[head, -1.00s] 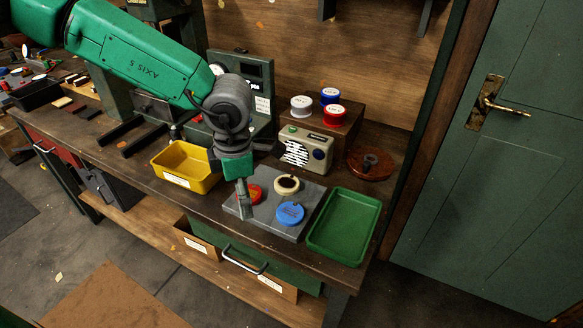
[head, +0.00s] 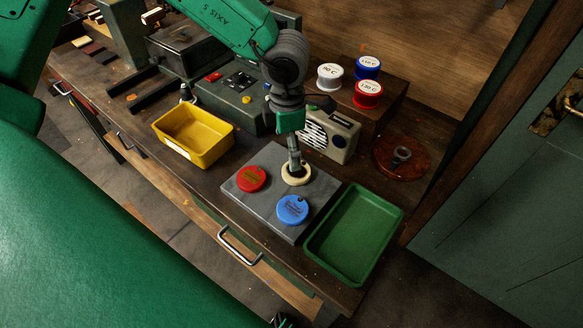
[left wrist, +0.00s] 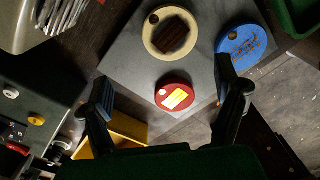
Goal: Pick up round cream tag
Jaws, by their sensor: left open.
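The round cream tag (head: 305,180) lies on a grey slab (head: 268,213), with a red tag (head: 251,179) to its left and a blue tag (head: 292,210) in front. My left gripper (head: 294,160) points down over the cream tag in the head view and hides part of it. In the left wrist view the cream tag (left wrist: 153,41), with a dark brown centre and a small hole, lies beyond the fingertips. The left fingers (left wrist: 164,72) are spread apart with nothing between them. The red tag (left wrist: 174,92) and blue tag (left wrist: 242,48) also show there.
A yellow bin (head: 196,137) stands left of the slab and a green tray (head: 354,236) right of it. Behind are a cream radio-like box (head: 340,138) and several spools on a wooden block (head: 390,96).

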